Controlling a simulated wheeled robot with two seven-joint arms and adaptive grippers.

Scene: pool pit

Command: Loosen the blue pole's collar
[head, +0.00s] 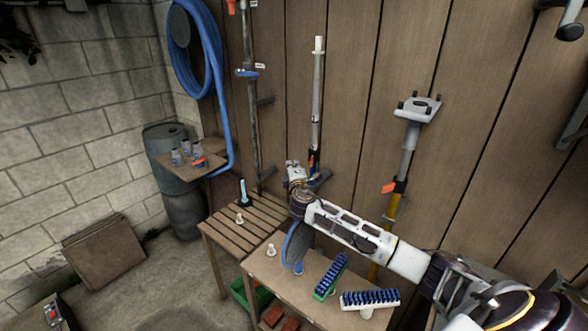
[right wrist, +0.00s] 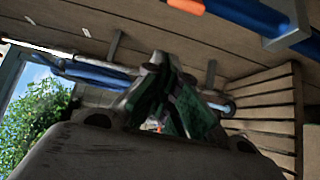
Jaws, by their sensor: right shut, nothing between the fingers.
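A pole (head: 317,95) leans upright against the plank wall in the middle of the head view. Its upper part is pale grey, with an orange and dark collar (head: 313,158) low down. My right gripper (head: 293,168) is just left of that collar and hides part of the pole below; I cannot tell whether they touch. In the right wrist view a blue pole (right wrist: 240,12) crosses the upper right, with an orange part (right wrist: 187,6) and a grey bracket. The fingers (right wrist: 170,105) there are dark green, shut and empty. My left gripper is out of view.
Another pole (head: 251,125) is on the left, a yellow-based one (head: 391,208) on the right. A blue hose (head: 218,60) hangs at the upper left.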

